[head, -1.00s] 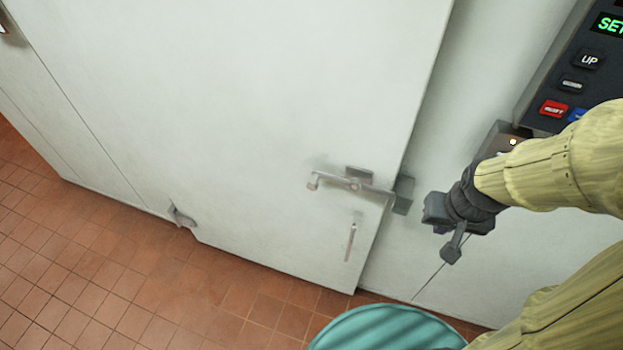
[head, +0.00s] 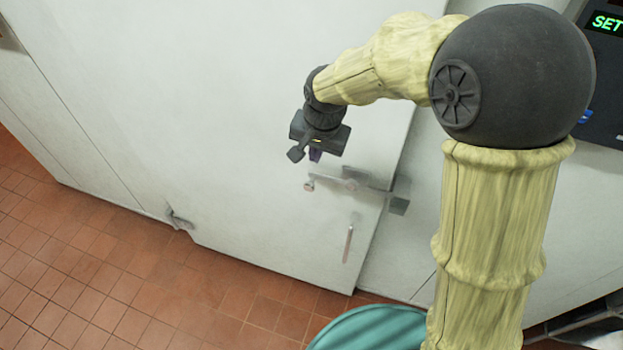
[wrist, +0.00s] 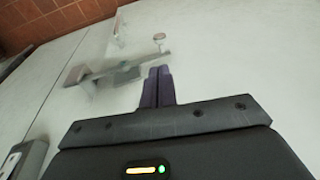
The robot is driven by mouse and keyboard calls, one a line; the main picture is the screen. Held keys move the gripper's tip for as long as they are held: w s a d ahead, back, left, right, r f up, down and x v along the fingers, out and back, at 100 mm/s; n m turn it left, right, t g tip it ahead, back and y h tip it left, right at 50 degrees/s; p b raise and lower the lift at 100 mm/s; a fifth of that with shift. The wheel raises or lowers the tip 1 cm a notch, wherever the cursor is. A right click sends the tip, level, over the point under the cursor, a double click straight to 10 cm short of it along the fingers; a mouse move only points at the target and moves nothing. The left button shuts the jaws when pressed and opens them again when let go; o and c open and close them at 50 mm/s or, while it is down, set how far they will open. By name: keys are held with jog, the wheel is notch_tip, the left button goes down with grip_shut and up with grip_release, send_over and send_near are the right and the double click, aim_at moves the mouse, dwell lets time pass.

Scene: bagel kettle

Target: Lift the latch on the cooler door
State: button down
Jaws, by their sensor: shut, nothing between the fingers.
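The cooler door (head: 200,110) is a large pale panel and looks closed. Its grey metal latch (head: 340,183) lies roughly level near the door's right edge, with a rounded knob at its left end. The latch also shows in the wrist view (wrist: 125,72), beyond the fingers and to their left. My gripper (head: 315,155) is just above the latch in the head view, apart from it as far as I can tell. Its two purple fingers (wrist: 157,86) are together and empty in the wrist view.
A thin upright handle (head: 349,243) is on the door below the latch. A small grey fitting (head: 179,219) sits at the door's lower left. A teal round object (head: 370,328) stands in front, on the red tile floor (head: 110,290). A control panel (head: 605,75) is at upper right.

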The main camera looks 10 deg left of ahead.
jog(key=shift+a+f, duration=0.1)
jog(key=shift+f, duration=0.05)
jog(key=p, duration=0.5)
send_near(310, 185)
jog(key=x, duration=0.7)
